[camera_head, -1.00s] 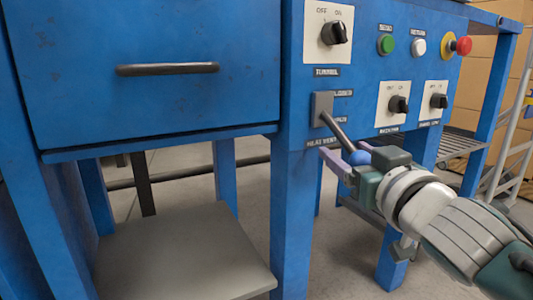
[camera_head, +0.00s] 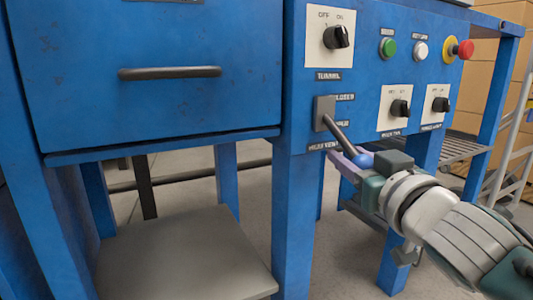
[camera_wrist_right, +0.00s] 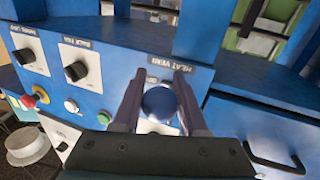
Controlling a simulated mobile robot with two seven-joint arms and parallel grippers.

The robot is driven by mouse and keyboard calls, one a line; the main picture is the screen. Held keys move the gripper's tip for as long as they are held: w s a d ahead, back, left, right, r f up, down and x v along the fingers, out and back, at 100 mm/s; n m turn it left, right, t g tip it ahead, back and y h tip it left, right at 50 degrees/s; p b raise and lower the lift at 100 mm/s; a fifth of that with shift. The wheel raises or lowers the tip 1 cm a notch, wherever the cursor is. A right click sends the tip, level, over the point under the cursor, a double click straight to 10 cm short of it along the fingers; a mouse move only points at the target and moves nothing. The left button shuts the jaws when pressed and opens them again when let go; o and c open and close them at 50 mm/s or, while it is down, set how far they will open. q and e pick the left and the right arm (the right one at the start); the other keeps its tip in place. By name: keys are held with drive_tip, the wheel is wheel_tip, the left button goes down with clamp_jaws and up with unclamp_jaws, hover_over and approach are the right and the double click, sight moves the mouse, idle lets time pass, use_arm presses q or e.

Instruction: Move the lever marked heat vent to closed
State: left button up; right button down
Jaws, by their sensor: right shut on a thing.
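The heat vent lever (camera_head: 337,133) is a dark rod on a grey plate (camera_head: 324,109) of the blue machine, with labels beside it, the upper one reading closed. The rod slants down to the right, toward the lower label, and ends in a blue ball knob (camera_head: 362,160). My right gripper (camera_head: 352,164) is shut on the knob from below right. In the right wrist view the knob (camera_wrist_right: 159,104) sits between the two fingers (camera_wrist_right: 157,100), which hide the rod. My left gripper is in neither view.
Above and right of the lever are a tunnel knob (camera_head: 337,36), a green button (camera_head: 387,47), a white button (camera_head: 420,49), a red mushroom button (camera_head: 465,49) and two more knobs. A drawer with a dark handle (camera_head: 170,72) is left. A grey shelf (camera_head: 185,260) lies below it.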

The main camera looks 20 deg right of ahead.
sight(358, 153)
idle(0.8)
drive_tip(key=r+g+p, duration=0.1)
drive_tip(key=p, duration=0.5)
drive_tip(key=s+r+g+p, duration=0.1)
drive_tip(key=r+g+p, duration=0.1)
drive_tip(key=p, duration=0.5)
drive_tip(key=r+n+g+p, duration=0.1)
drive_tip(key=r+p, duration=0.1)
drive_tip(key=p, duration=0.5)
drive_tip(key=shift+s+r+g+y, duration=0.1)
drive_tip(key=shift+s+g+y, duration=0.2)
drive_tip(key=shift+s, duration=0.1)
wheel_tip(358, 153, up, 3)
drive_tip(key=n+g+p, duration=0.1)
drive_tip(key=g+p, duration=0.3)
drive_tip(key=p, duration=0.6)
drive_tip(key=shift+g+p, duration=0.3)
drive_tip(key=shift+p, duration=0.1)
drive_tip(key=shift+r+g+p, duration=0.2)
drive_tip(key=shift+g+p, duration=0.3)
drive_tip(key=shift+p, duration=0.05)
drive_tip(key=shift+w+r+p, duration=0.2)
drive_tip(key=shift+r+p, duration=0.2)
drive_tip(key=shift+p, duration=0.05)
drive_tip(key=c, duration=0.9)
unclamp_jaws()
drive_tip(key=o, duration=0.4)
drive_tip(key=shift+f, duration=0.1)
drive_tip(key=shift+o, duration=0.2)
drive_tip(key=shift+s, duration=0.1)
